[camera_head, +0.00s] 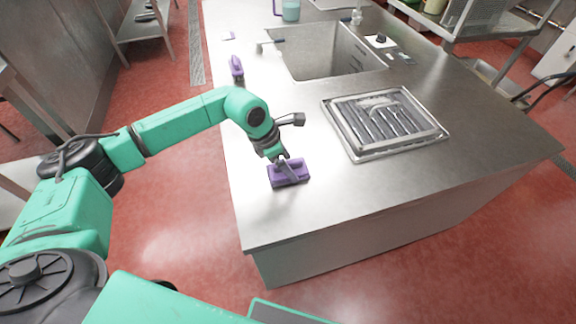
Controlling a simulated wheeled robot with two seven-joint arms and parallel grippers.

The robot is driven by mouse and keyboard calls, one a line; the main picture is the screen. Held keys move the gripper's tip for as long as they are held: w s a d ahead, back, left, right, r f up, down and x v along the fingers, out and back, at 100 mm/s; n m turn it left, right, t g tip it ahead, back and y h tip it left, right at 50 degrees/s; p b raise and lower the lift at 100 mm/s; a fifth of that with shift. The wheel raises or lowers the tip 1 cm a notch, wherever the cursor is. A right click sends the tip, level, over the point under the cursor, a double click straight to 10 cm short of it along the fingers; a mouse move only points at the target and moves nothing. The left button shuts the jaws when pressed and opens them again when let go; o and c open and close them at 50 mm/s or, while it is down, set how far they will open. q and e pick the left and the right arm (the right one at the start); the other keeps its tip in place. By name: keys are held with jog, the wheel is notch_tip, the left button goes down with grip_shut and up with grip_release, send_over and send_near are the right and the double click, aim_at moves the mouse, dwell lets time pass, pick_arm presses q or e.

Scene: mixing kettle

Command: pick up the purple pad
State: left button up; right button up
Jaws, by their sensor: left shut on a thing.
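The purple pad (291,177) is a small block at the near left part of the steel counter. My left gripper (287,166) is over it from above, with its fingers shut on the raised part of the pad. The pad looks to be on the counter or just above it; I cannot tell which. The fingers hide part of the pad's top. My right gripper is not in view.
The steel counter (250,215) is clear around the pad. A metal tray with slats (385,122) lies to the right. Further back are a purple-handled thing (237,67), a sink (325,55) and a teal-and-purple jug (290,10). The counter's front edge is near.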

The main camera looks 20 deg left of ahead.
aim_at(288, 162)
pick_arm(q)
notch_tip(288, 162, up, 20)
jog(key=b, duration=0.2)
jog(key=shift+f, duration=0.2)
